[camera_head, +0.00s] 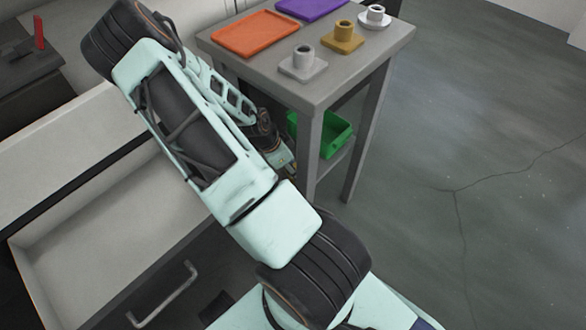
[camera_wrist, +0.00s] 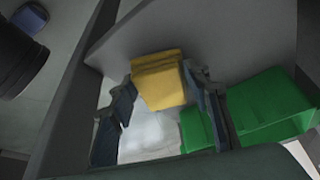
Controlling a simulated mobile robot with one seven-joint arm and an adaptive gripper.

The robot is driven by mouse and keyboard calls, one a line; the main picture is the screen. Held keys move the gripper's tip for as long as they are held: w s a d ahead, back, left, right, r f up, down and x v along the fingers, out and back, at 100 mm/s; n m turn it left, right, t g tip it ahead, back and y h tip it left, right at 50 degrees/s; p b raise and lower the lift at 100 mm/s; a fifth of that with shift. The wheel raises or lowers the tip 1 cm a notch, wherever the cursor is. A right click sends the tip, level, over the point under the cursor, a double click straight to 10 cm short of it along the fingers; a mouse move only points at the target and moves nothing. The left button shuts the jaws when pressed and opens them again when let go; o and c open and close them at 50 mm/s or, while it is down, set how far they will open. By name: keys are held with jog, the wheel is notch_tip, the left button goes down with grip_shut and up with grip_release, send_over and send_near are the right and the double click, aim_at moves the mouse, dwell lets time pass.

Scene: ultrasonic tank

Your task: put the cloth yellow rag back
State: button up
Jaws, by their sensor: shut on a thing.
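The yellow rag (camera_wrist: 158,82) is a folded block between the two fingers of my gripper (camera_wrist: 163,105) in the wrist view. The fingers are shut on it from both sides. In the head view my gripper (camera_head: 288,165) is low beside the grey table's near legs, mostly behind my own arm, and the rag cannot be made out there. A green bin (camera_wrist: 268,100) lies right of the fingers in the wrist view; it also shows on the table's lower shelf in the head view (camera_head: 328,136).
The grey table (camera_head: 372,52) has an orange tray (camera_head: 255,33), a purple tray (camera_head: 310,7) and three flanged parts on top. An open, empty-looking drawer (camera_head: 110,225) is at the left, with a dark bench holding a red-handled thing (camera_head: 39,32) behind. Floor at right is clear.

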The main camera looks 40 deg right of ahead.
jog(key=o, duration=1)
jog(key=shift+o, duration=0.2)
jog(key=p+v, duration=0.5)
jog(key=v, duration=0.7)
jog(key=shift+r, duration=0.1)
